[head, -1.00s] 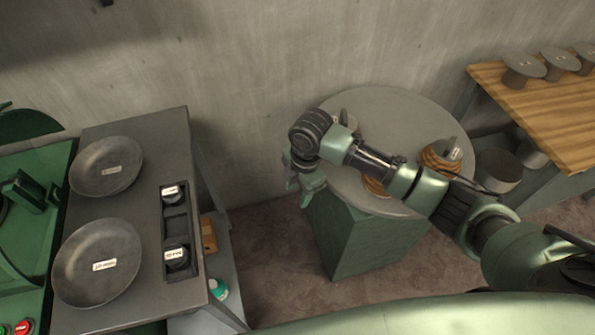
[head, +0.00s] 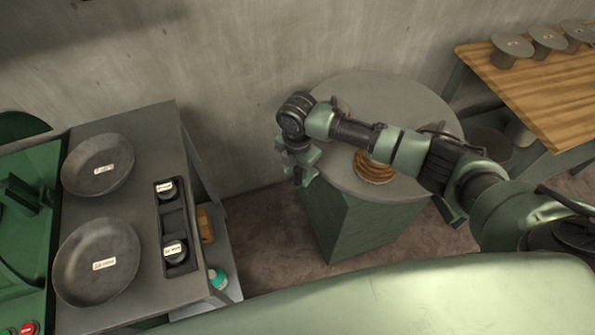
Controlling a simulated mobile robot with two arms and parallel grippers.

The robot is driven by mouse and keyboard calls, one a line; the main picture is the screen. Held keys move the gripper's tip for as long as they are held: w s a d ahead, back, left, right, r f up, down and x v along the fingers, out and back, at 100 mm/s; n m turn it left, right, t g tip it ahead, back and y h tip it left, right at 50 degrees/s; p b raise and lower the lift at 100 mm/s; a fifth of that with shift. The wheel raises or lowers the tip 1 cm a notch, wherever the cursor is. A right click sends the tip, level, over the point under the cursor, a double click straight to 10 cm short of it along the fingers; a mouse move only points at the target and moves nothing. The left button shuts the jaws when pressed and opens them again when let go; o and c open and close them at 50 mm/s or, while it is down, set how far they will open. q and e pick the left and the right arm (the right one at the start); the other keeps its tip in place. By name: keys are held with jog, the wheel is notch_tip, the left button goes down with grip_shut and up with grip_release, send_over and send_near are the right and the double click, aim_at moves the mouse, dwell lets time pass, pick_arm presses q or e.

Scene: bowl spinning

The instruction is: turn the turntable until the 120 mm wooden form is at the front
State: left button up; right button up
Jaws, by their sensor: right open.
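The turntable (head: 392,92) is a grey round disc on a green pedestal (head: 362,224), against the wall right of centre. One ringed wooden form (head: 375,170) shows on its front part, partly covered by my right arm. No size label on it can be read. A small dark piece shows at the disc's back left beside the arm; I cannot tell what it is. Any other forms are hidden behind the arm. My right gripper (head: 300,176) is open and empty at the disc's left edge, pointing down; I cannot tell whether it touches. My left gripper is not in view.
A grey bench at left holds two labelled dark bowls (head: 97,164) (head: 97,262) and a black holder with two labelled pieces (head: 175,250). A wooden table (head: 525,90) with several grey flanged forms (head: 512,46) stands at right. Floor shows between bench and pedestal.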

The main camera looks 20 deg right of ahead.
jog(key=shift+s+f, duration=0.1)
jog(key=shift+f, duration=0.3)
grip_shut()
dwell(1.2)
